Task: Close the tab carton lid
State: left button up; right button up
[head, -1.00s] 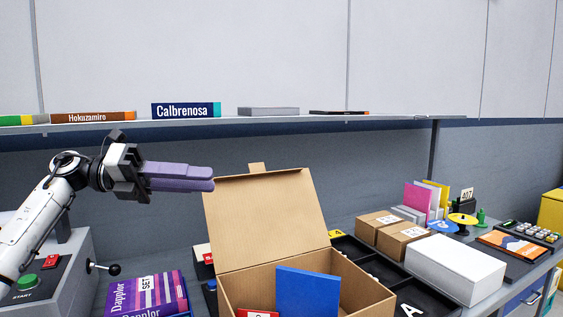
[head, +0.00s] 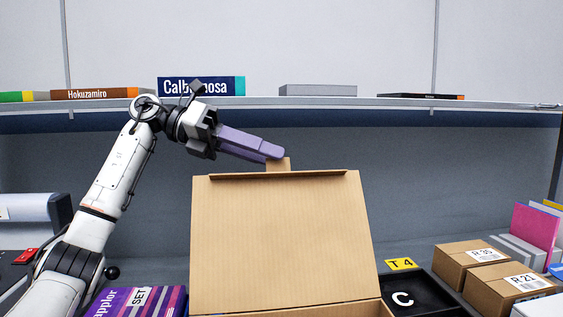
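The tab carton (head: 345,308) is brown cardboard and stands at the bottom middle, its lower part cut off by the picture's edge. Its lid (head: 285,240) stands up, open, with a small tab (head: 279,164) at the middle of its top edge. My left gripper (head: 276,154) reaches in from the left, its purple fingers close together at the top of the lid, just left of and overlapping the tab. I cannot tell whether they touch it. My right gripper is not in view.
A purple box (head: 140,302) lies left of the carton. A black tray (head: 440,302) marked C and small brown boxes (head: 470,262) stand to the right. A shelf (head: 320,102) with books runs across behind, above the lid.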

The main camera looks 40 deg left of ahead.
pick_arm(q)
jog(key=shift+x, duration=1.45)
grip_shut()
dwell(0.3)
